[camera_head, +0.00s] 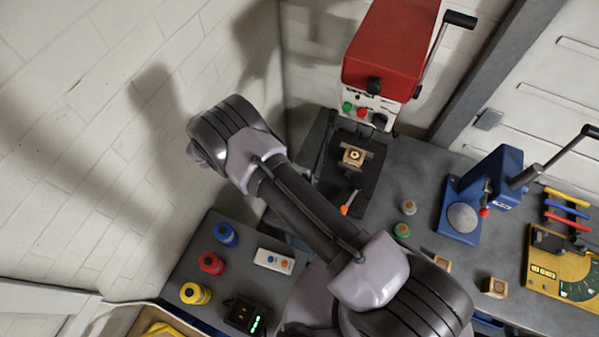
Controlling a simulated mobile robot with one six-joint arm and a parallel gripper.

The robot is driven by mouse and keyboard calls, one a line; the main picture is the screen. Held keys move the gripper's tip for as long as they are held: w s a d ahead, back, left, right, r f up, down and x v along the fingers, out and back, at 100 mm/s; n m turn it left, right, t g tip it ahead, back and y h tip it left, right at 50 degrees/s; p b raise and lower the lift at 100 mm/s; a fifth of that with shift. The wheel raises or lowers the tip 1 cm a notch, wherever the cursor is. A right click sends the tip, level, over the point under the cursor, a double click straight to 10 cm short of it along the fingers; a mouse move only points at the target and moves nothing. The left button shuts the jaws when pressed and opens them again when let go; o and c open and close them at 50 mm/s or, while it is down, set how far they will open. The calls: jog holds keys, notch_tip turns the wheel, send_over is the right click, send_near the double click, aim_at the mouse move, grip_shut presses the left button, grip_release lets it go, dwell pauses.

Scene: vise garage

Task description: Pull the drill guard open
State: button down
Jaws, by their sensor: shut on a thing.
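The red drill press (390,45) stands in the back corner of the bench. It has a black side lever, a row of coloured buttons and a dark base (368,190). A small wooden block (352,156) with a round mark on top sits in the holder on that base. A dark, thin upright part (324,145) shows at the base's left side; I cannot tell for sure that it is the guard. My arm crosses the middle of the view, left of the base. My gripper does not show and seems hidden behind the arm.
An orange-tipped thing (346,208) is at the base's front edge. A blue press (485,195), a yellow device (565,262) and wooden blocks (495,287) are to the right. Blue, red and yellow spools (211,263) stand at left. A white wall closes the left side.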

dwell(0.3)
jog(key=c, duration=1.3)
grip_release()
jog(key=s+d+r+b, duration=0.1)
jog(key=s, duration=0.4)
jog(key=s+d+r+b, duration=0.1)
jog(key=s+d+r, duration=0.1)
jog(key=s, duration=0.3)
jog(key=s+d+r+b, duration=0.1)
jog(key=s+d+r, duration=0.1)
jog(key=s, duration=0.3)
jog(key=shift+d, duration=0.15)
